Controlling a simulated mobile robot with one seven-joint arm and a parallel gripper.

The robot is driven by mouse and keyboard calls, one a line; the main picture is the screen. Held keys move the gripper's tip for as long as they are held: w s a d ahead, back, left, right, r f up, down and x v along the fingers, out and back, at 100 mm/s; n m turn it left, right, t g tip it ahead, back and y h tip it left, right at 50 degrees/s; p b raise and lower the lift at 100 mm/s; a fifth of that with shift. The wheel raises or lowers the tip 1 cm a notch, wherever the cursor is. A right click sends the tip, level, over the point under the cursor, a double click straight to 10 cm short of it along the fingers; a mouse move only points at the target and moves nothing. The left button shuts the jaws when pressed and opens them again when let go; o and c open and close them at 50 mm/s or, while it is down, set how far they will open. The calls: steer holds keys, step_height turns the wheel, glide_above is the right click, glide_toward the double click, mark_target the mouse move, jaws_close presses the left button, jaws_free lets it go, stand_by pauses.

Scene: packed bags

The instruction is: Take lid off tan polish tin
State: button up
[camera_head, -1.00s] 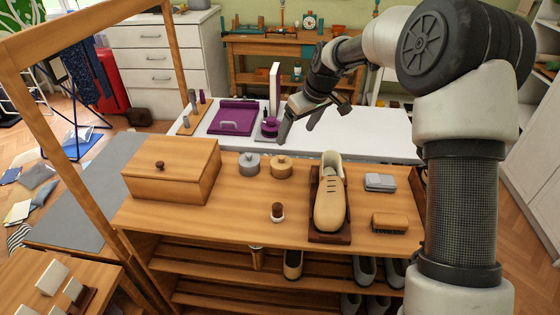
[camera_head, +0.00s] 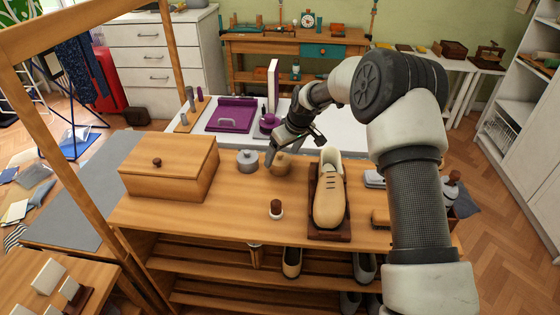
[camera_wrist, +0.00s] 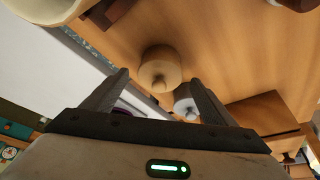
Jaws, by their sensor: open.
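The tan polish tin (camera_head: 282,167) is a short round tin with its lid on and a small knob on top. It stands on the wooden bench top, just right of a grey tin (camera_head: 247,163). My gripper (camera_head: 279,152) is open and empty, just above and beside the tan tin, partly hiding it in the head view. In the wrist view the tan tin (camera_wrist: 160,69) shows ahead of the open fingers (camera_wrist: 160,92), roughly centred between them, and the grey tin (camera_wrist: 186,104) shows nearer the right finger.
A wooden box (camera_head: 168,166) stands left of the tins. A tan shoe (camera_head: 329,190) sits on a dark stand to the right. A small brown-topped jar (camera_head: 276,208) stands in front. A white table with a purple tray (camera_head: 232,115) lies behind.

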steer(key=shift+w+a+f, duration=0.1)
steer(key=shift+f, duration=0.25)
steer(key=c, duration=1.1)
steer(key=shift+r, duration=0.1)
